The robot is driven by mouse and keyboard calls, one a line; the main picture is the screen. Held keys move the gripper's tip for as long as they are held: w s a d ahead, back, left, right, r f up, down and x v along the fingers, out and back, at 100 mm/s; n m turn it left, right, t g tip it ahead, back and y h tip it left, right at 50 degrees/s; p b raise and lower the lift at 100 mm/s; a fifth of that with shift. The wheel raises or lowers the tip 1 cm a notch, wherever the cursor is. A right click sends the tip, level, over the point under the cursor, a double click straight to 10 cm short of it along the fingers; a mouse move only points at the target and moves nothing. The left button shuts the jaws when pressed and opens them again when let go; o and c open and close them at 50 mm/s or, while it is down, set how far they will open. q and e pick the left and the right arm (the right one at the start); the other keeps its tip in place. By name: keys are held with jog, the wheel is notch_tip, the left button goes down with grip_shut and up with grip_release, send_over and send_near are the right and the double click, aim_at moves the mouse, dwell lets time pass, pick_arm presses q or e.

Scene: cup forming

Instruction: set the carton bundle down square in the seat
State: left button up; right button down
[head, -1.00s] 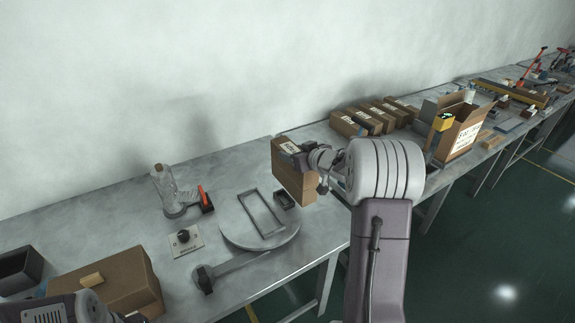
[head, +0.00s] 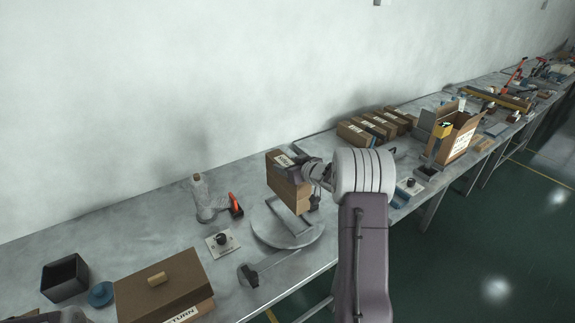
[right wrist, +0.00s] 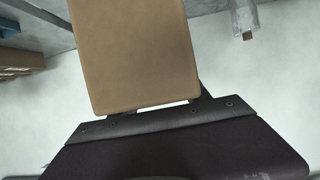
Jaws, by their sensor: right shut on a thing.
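The brown carton bundle (head: 287,181), with a white label on top, is held in my right gripper (head: 297,172). The bundle stands about upright over the back part of the seat, a grey rectangular frame (head: 303,228) on a round grey plate (head: 262,226). The bundle hides much of the frame, and I cannot tell whether its bottom touches it. In the right wrist view the carton's plain brown face (right wrist: 135,55) extends from the dark gripper (right wrist: 155,115). My left gripper's jaws are not seen; only a grey part of my arm shows at the bottom left edge.
A clear bottle (head: 202,197) and a red-handled tool (head: 235,204) stand left of the plate. A knob box (head: 222,242) and a dark-headed bar (head: 265,268) lie nearer. A lidded brown box (head: 160,288) is front left. Several cartons (head: 375,128) line the back right.

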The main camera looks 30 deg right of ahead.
aim_at(305, 195)
jog(key=shift+d+f+b, duration=0.15)
jog(key=shift+f+b, duration=0.45)
jog(key=shift+f, duration=0.15)
jog(key=shift+d+f+b, duration=0.15)
jog(key=shift+f+b, duration=0.4)
jog(key=shift+f, duration=0.2)
notch_tip(305, 195, down, 2)
jog(key=shift+a+f+b, duration=0.1)
jog(key=shift+a+b, duration=0.05)
jog(key=shift+b, duration=0.65)
jog(key=shift+f+b, duration=1.4)
jog(key=shift+f, duration=0.85)
jog(key=shift+c, duration=2.2)
grip_release()
jog(key=shift+s+f, duration=0.1)
jog(key=shift+f, duration=0.1)
jog(key=v, duration=0.9)
jog(key=shift+r, duration=0.2)
